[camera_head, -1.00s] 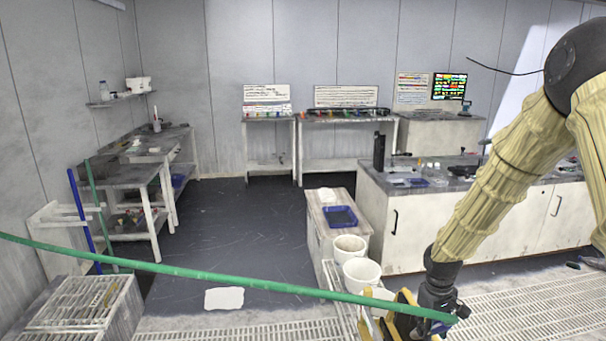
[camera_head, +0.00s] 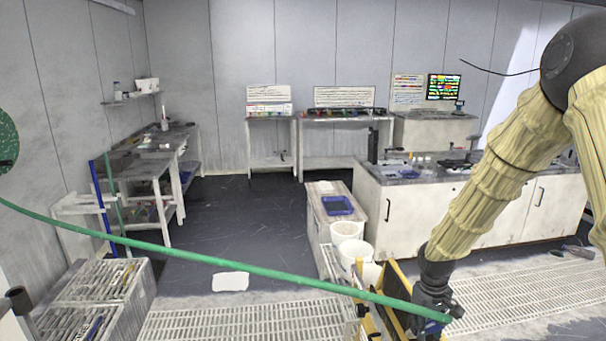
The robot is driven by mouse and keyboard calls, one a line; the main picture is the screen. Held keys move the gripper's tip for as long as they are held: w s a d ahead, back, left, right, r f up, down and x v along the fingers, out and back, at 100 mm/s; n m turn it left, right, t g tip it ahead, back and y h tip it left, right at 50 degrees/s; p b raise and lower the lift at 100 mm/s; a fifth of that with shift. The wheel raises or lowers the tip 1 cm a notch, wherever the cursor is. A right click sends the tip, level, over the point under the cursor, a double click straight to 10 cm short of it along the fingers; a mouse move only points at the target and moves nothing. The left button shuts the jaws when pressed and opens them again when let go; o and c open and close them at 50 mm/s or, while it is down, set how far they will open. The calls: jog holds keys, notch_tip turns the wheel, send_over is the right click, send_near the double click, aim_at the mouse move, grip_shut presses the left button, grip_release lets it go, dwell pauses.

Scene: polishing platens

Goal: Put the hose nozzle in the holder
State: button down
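The green hose (camera_head: 220,261) runs from the left edge across the front of the head view to my gripper (camera_head: 432,318) at the lower right. A small blue part (camera_head: 436,327) shows at the hose's end, right at the gripper, and looks like the nozzle. My gripper appears shut on it, but its fingertips are small and partly hidden. A dark round tube (camera_head: 18,299) stands at the lower left edge; I cannot tell whether it is the holder. My gripper is far to the right of it.
A round green thing (camera_head: 6,142) is cut off at the left edge. Slatted boxes (camera_head: 100,284) stand at the lower left. White buckets (camera_head: 358,250) and a blue tray (camera_head: 338,205) are beside the right counter (camera_head: 415,215). The dark floor (camera_head: 235,218) in the middle is mostly clear.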

jog(key=s+a+r+m, duration=0.1)
jog(key=s+a+r, duration=0.15)
jog(key=a, duration=0.45)
jog(key=s+a+r+m, duration=0.1)
jog(key=s+a+m, duration=0.15)
jog(key=a, duration=0.45)
notch_tip(320, 180, down, 22)
jog(key=b, duration=2)
jog(key=shift+s+r+n, duration=0.15)
jog(key=shift+r+n, duration=0.05)
jog(key=shift+n, duration=0.15)
jog(key=shift+a+r+p, duration=0.1)
jog(key=shift+r+p, duration=0.05)
jog(key=shift+p, duration=0.35)
jog(key=s+r+p, duration=0.1)
jog(key=r+p, duration=0.1)
jog(key=p, duration=0.5)
jog(key=s+r+p, duration=0.2)
jog(key=p, duration=0.6)
jog(key=shift+p, duration=0.3)
